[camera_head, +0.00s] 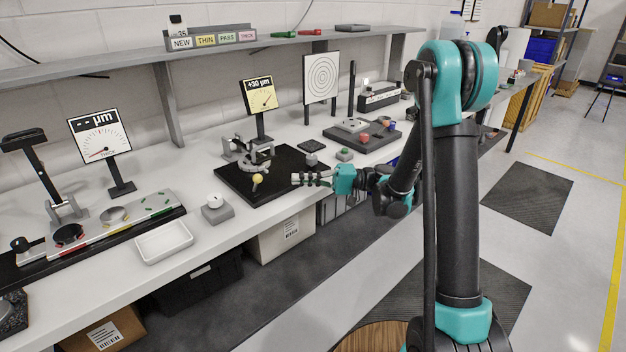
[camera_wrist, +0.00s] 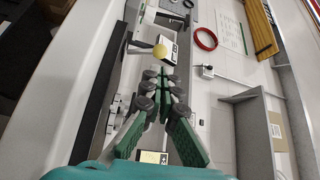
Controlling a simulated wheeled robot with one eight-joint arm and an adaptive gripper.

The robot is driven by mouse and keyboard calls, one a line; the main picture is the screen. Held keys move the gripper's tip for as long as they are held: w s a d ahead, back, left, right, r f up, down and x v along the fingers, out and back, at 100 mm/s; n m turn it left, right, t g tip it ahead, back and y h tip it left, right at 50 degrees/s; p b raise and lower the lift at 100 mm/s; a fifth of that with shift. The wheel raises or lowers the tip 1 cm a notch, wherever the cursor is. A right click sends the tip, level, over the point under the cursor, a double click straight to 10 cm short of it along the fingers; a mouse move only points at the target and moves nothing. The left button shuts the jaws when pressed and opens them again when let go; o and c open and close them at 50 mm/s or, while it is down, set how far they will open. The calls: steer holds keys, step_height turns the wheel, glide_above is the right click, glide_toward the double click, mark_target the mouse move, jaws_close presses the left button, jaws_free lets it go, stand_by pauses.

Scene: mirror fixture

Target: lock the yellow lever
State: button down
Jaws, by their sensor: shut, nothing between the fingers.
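The yellow lever's ball knob (camera_head: 257,179) stands at the front of the grey mirror fixture (camera_head: 256,164) on a black base plate (camera_head: 232,181). The knob also shows in the wrist view (camera_wrist: 160,51), just beyond the fingertips. My gripper (camera_head: 294,178) is just right of the knob at about its height, with a gap between them in the head view. In the wrist view the fingers (camera_wrist: 161,76) are together and empty. The lever's arm is too small to make out clearly.
A yellow gauge display (camera_head: 260,97) reading +30 µm stands behind the fixture. A grey block with a round knob (camera_head: 216,208) and a white tray (camera_head: 164,242) are to the left. A dark tray with small parts (camera_head: 362,136) is to the right.

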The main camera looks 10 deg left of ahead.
mark_target(257, 184)
steer(key=x, duration=0.7)
steer(key=shift+s+a, duration=0.15)
steer(key=shift+a, duration=0.15)
steer(key=shift+w+a+r+m+h, duration=0.35)
steer(key=shift+r+m+h, duration=0.15)
steer(key=shift+m, duration=0.2)
steer(key=shift+w+a+r+m+h, duration=0.2)
steer(key=shift+a+r+m+h, duration=0.1)
steer(key=shift+m+h, duration=0.15)
steer(key=shift+w+a+r+m+h, duration=0.35)
steer(key=shift+w+a+m+h, duration=0.25)
steer(key=shift+m, duration=0.25)
steer(key=shift+w+a+r+m+h, duration=0.15)
steer(key=shift+w+a+m+h, duration=0.35)
steer(key=shift+a+m+h, duration=0.3)
steer(key=shift+w+a+m+h, duration=0.5)
steer(key=shift+m+h, duration=0.15)
steer(key=shift+m, duration=0.15)
steer(key=shift+r, duration=0.1)
